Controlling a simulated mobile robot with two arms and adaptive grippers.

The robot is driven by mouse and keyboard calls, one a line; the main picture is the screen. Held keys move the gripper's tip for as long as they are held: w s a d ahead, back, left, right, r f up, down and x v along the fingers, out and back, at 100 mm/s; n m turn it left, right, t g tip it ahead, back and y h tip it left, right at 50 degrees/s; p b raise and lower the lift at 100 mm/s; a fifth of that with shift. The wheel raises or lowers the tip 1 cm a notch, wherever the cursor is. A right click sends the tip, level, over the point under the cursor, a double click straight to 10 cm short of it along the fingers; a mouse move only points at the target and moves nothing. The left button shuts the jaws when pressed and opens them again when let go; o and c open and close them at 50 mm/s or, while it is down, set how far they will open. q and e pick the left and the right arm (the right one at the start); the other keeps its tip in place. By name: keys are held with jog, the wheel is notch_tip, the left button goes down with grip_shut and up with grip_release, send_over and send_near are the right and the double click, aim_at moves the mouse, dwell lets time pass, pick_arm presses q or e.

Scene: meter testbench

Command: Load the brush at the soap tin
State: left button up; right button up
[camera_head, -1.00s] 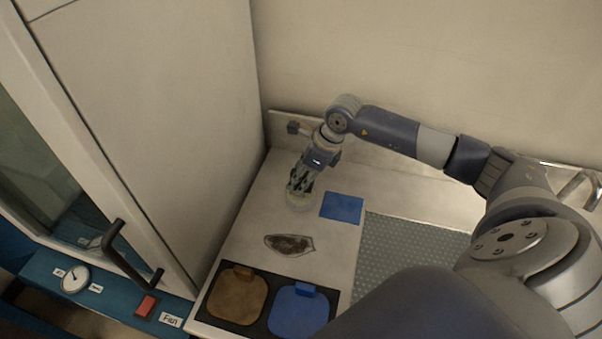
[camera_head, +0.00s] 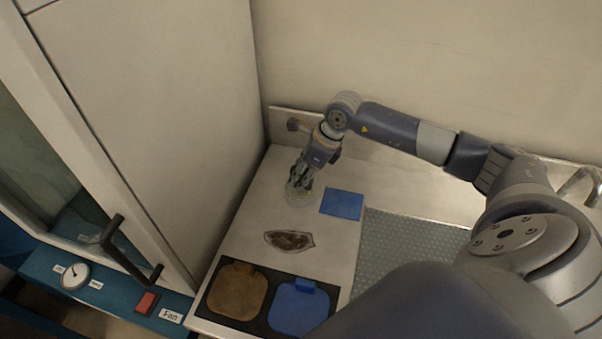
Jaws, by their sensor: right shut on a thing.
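My right gripper (camera_head: 301,183) points down over a small round, pale tin (camera_head: 291,199), which looks like the soap tin. The tin stands on the white counter near the back left corner. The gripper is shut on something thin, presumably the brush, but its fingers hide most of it. The fingertips are at or just above the tin's opening; whether the brush touches the soap I cannot tell. My left gripper is not in view.
A blue square (camera_head: 342,204) lies right of the tin. A dark, oval patch (camera_head: 289,240) is in front. Brown (camera_head: 237,291) and blue (camera_head: 299,307) pads sit on a black tray at the front. A grey textured mat (camera_head: 405,250) lies right. A tall cabinet (camera_head: 150,120) bounds the left.

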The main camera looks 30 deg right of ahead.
jog(key=shift+f+b, duration=0.45)
jog(key=shift+b, duration=0.15)
dwell(1.6)
jog(key=shift+r+p, duration=1.8)
jog(key=shift+r, duration=1.85)
